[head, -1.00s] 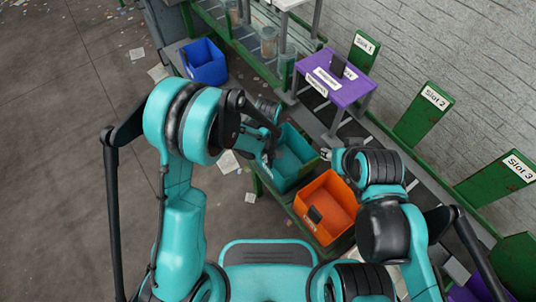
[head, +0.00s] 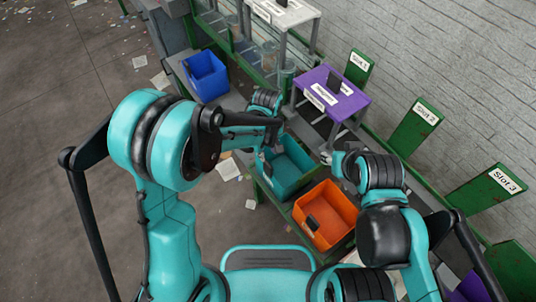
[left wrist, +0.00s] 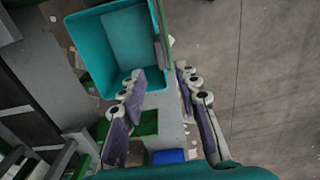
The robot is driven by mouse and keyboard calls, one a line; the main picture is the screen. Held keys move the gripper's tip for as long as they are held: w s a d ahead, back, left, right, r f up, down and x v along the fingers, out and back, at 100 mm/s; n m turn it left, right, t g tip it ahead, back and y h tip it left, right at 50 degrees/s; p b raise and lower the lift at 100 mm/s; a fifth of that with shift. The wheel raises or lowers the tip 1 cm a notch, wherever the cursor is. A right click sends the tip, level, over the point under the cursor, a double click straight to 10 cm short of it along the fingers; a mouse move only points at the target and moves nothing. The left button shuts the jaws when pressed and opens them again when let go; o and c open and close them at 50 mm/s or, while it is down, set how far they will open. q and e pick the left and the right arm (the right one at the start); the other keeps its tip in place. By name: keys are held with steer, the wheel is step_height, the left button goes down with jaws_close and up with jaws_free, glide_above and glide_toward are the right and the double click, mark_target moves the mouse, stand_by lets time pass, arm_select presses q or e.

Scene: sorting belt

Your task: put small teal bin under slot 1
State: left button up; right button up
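The small teal bin (head: 291,178) stands on the belt-side surface beside the orange bin, open side up. It also shows in the left wrist view (left wrist: 112,45), with its rim running toward my fingers. My left gripper (head: 266,158) is at the bin's left wall. In the left wrist view its two fingers (left wrist: 160,75) are apart, with the bin's wall edge lying between or just beyond the tips; contact cannot be told. My right gripper (head: 330,158) hovers at the right of the teal bin, above the orange bin's far edge; its fingers are too small to read. The Slot 1 sign (head: 359,61) stands at the back.
A blue bin (head: 205,80) stands at far left. A purple-topped stand (head: 352,103) is over the belt behind the teal bin. Signs Slot 2 (head: 426,113) and Slot 3 (head: 507,182) line the wall side.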

arm_select(q)
steer(key=shift+r, duration=0.95)
steer(key=s+a+r+m+t, duration=0.3)
steer(key=s+a+r, duration=0.3)
steer(key=a+r, duration=0.2)
steer(key=s+a+r+m+t, duration=0.4)
steer(key=s+a+r, duration=0.2)
steer(key=a+r, duration=0.2)
steer(key=shift+a, duration=0.9)
